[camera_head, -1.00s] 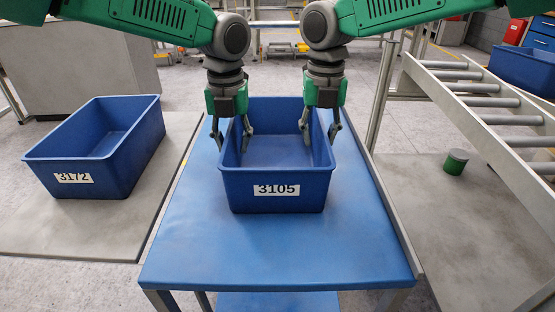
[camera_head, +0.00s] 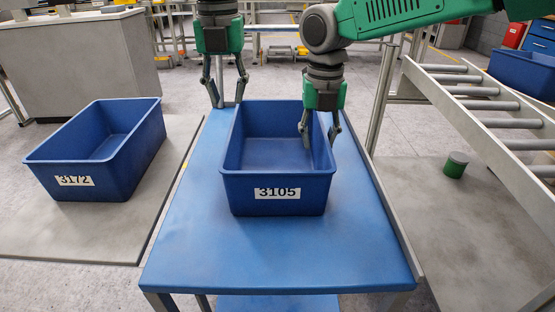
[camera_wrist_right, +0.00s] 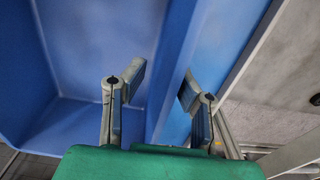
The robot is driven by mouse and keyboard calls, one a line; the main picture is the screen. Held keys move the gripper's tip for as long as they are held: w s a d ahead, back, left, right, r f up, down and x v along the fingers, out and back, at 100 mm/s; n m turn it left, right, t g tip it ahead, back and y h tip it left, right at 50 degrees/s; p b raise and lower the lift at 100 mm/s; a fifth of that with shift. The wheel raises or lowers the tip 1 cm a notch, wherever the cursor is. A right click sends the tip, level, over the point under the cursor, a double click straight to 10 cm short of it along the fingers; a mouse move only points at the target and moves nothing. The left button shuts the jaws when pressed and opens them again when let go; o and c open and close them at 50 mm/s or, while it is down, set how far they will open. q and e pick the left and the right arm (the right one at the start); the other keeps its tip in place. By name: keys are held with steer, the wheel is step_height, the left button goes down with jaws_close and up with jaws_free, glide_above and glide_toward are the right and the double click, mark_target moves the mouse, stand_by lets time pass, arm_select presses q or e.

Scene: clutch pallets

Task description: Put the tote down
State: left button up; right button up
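The blue tote labelled 3105 (camera_head: 275,206) sits upright on the blue-topped table (camera_head: 280,255). My left gripper (camera_head: 228,100) is open and empty, at the tote's far left corner and clear of its left wall. My right gripper (camera_head: 320,138) is at the tote's right wall, one finger inside and one outside. In the right wrist view the right gripper's fingers (camera_wrist_right: 162,85) stand apart on either side of the wall of the tote (camera_wrist_right: 100,60), with gaps showing, so it is open.
Another blue tote, labelled 3172 (camera_head: 120,170), stands on a grey surface (camera_head: 70,225) at the left. A roller conveyor (camera_head: 490,105) runs along the right. A green can (camera_head: 455,165) stands on the grey surface below it. The front of the blue table is clear.

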step_height(320, 180, up, 12)
stand_by(0.5)
steer(key=shift+f, duration=0.1)
